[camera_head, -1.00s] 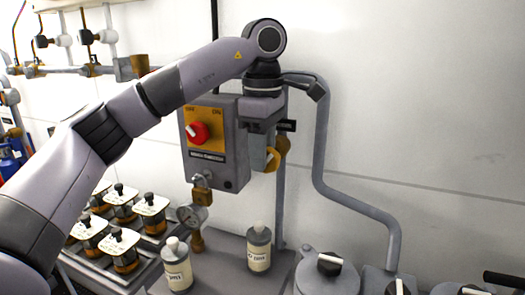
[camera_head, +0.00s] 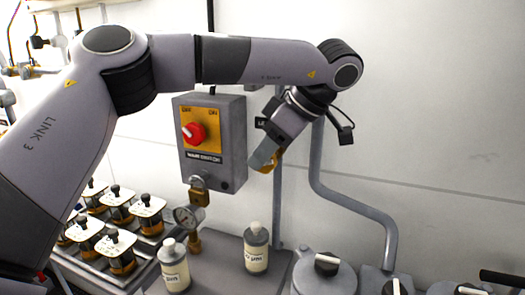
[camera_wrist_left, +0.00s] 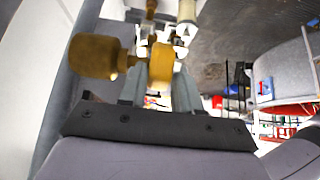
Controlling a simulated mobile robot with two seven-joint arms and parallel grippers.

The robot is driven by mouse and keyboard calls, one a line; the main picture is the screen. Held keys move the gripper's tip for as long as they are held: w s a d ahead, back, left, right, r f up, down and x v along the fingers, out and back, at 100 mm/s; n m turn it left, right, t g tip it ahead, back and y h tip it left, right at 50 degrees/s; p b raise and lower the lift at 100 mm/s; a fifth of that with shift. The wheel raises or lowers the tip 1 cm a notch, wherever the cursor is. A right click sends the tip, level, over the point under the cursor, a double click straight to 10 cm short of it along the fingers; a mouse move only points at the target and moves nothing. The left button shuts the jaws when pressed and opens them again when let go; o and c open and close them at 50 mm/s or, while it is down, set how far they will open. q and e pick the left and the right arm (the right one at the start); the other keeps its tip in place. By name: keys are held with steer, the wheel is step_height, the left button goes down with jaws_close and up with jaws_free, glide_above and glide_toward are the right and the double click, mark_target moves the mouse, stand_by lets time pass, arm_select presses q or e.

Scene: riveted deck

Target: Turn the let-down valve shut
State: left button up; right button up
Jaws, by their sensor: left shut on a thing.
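The let-down valve's yellow-brown handle (camera_head: 264,159) shows just right of the grey switch box, at the tip of my left gripper (camera_head: 271,153). A dark label reading "LE" (camera_head: 262,123) is partly covered by the gripper. In the left wrist view, the handle (camera_wrist_left: 161,64) sits between the two grey fingers of my left gripper (camera_wrist_left: 158,88), which is shut on it. A brass cylindrical part (camera_wrist_left: 95,56) stands to its left there. The valve's body is mostly hidden in the head view. My right gripper is not in view.
The main switch box (camera_head: 211,142) with a red knob and a padlock (camera_head: 198,190) hangs close left of the gripper. A grey pipe (camera_head: 330,185) runs down the wall to the right. Bottles (camera_head: 256,248) and a gauge (camera_head: 187,217) stand below.

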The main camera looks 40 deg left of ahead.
arm_select(q)
steer(key=shift+d+f+g+y, duration=0.1)
steer(key=shift+d+g+y, duration=0.05)
steer(key=shift+y, duration=0.75)
steer(key=shift+d+g+y, duration=0.15)
steer(key=shift+y, duration=0.75)
steer(key=o, duration=1)
steer(key=shift+c, duration=0.2)
steer(key=shift+w, duration=0.1)
steer(key=shift+d, duration=0.1)
